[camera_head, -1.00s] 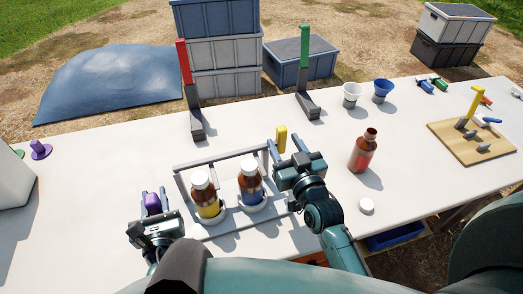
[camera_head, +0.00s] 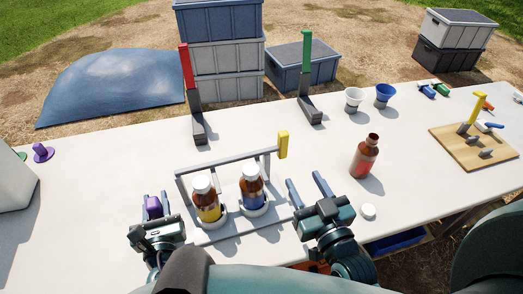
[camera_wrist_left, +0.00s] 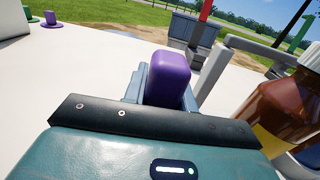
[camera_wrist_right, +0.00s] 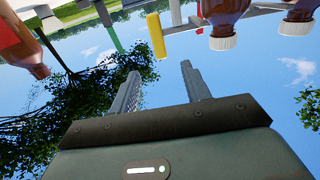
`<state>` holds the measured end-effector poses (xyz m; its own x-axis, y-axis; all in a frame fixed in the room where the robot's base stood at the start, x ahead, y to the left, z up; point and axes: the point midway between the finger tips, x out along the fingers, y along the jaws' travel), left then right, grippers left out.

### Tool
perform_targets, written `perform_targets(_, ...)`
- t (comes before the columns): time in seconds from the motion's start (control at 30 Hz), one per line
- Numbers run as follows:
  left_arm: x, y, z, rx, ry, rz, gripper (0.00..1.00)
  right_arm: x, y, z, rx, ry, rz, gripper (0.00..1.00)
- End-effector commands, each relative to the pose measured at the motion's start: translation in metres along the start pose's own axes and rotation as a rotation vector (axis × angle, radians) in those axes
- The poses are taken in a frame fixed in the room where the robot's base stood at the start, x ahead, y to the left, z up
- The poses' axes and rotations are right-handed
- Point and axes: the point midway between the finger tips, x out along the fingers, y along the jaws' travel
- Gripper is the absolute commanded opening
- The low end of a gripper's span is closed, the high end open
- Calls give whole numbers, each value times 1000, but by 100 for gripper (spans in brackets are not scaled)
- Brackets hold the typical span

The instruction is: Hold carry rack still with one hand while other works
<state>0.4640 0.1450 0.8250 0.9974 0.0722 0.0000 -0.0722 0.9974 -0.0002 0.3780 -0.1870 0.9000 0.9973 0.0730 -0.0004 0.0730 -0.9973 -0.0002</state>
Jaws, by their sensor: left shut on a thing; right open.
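The grey carry rack (camera_head: 232,235) stands on the white table and holds two brown capped bottles, one with a yellow label (camera_head: 208,212) and one with a blue label (camera_head: 252,198). My left gripper (camera_head: 154,206) is shut on the rack's purple grip (camera_head: 153,202); the left wrist view shows this grip (camera_wrist_left: 171,80) between the fingers. The rack's yellow grip (camera_head: 283,144) is at its right end and also shows in the right wrist view (camera_wrist_right: 156,36). My right gripper (camera_head: 307,187) is open and empty, just right of the rack.
An open brown bottle with a red label (camera_head: 364,158) stands right of the rack. A loose white cap (camera_head: 368,211) lies near it. White (camera_head: 353,99) and blue (camera_head: 384,94) cups and a wooden board (camera_head: 470,152) are farther right. Red-handled (camera_head: 190,90) and green-handled (camera_head: 306,75) stands are behind.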

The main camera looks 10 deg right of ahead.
Motion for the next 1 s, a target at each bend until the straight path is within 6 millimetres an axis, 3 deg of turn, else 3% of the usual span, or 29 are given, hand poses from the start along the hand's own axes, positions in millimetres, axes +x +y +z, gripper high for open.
perform_targets(0.03, 0, 0, 0, 0, 0, -1, 0, 0, 0, 0, 0, 0, 0, 47)
perform_targets(0.07, 0, 0, 0, 0, 0, -1, 29, 0, 0, 0, 0, 0, 0, 47)
perform_targets(0.37, 0, 0, 0, 0, 0, 0, 52, 0, 0, 0, 0, 0, 0, 47)
perform_targets(0.67, -6, 0, -1, 0, 2, 0, 52, 0, 0, 0, 0, 0, 0, 47)
perform_targets(1.0, -59, 0, -1, 1, 3, -1, 52, 0, 0, 0, 0, 0, 0, 47)
